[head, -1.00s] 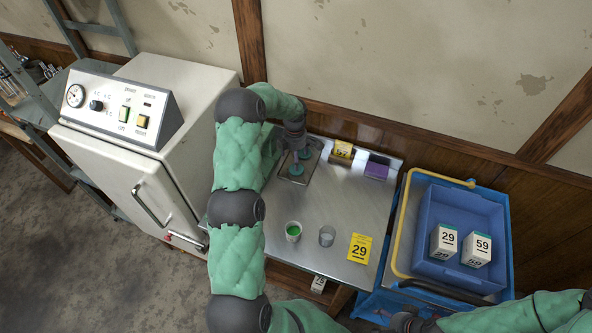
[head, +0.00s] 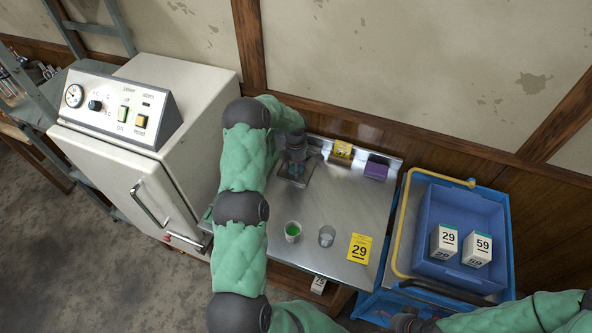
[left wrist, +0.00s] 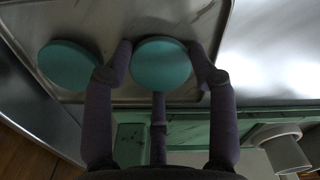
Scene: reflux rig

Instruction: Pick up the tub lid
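Two round teal lids lie on a shallow metal tray (head: 304,184) on the steel bench. In the left wrist view, one teal lid (left wrist: 161,66) is between the fingers of my left gripper (left wrist: 161,58), and the other teal lid (left wrist: 68,66) lies to its left on the tray. The fingers stand apart on either side of the near lid, close to its rim; I cannot tell whether they touch it. In the head view, my left gripper (head: 296,168) points down over the tray and mostly hides the lids. My right gripper (head: 408,322) is partly seen at the bottom edge.
A cup with green contents (head: 293,231), a clear cup (head: 326,236) and a yellow 29 card (head: 359,248) stand nearer on the bench. Yellow (head: 342,151) and purple (head: 376,171) boxes are at the back. A white oven (head: 140,150) is left; a blue crate (head: 433,205) is right.

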